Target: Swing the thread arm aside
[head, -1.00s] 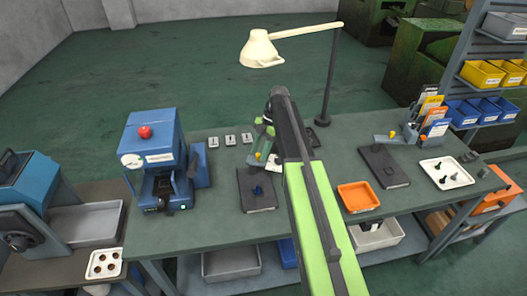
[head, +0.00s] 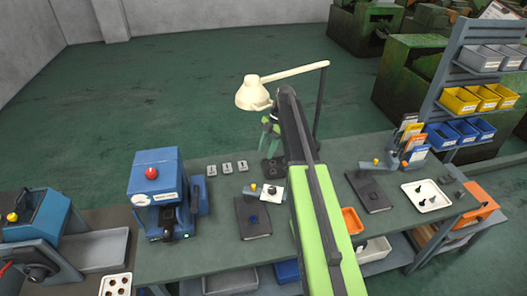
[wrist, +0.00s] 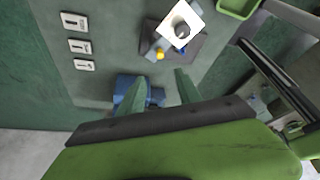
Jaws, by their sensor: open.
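Two swing arms with yellow knobs show in the head view; I cannot tell which is the thread arm. The left arm (head: 254,187) crosses the rear of a dark block (head: 253,222) that carries a small blue part. A white square plate (head: 271,191) with a dark round piece sits at its right end, and shows in the wrist view (wrist: 169,26). The right arm (head: 384,164) sits at the rear of a second dark block (head: 368,192). My gripper (head: 270,132) is open and empty, raised behind the left block; its fingers (wrist: 158,92) are apart from the plate.
A cream lamp (head: 252,94) stands near my gripper. A blue machine (head: 156,193) is at the bench's left. An orange tray (head: 351,221) is partly behind my arm, and a white tray (head: 426,195) is at the right.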

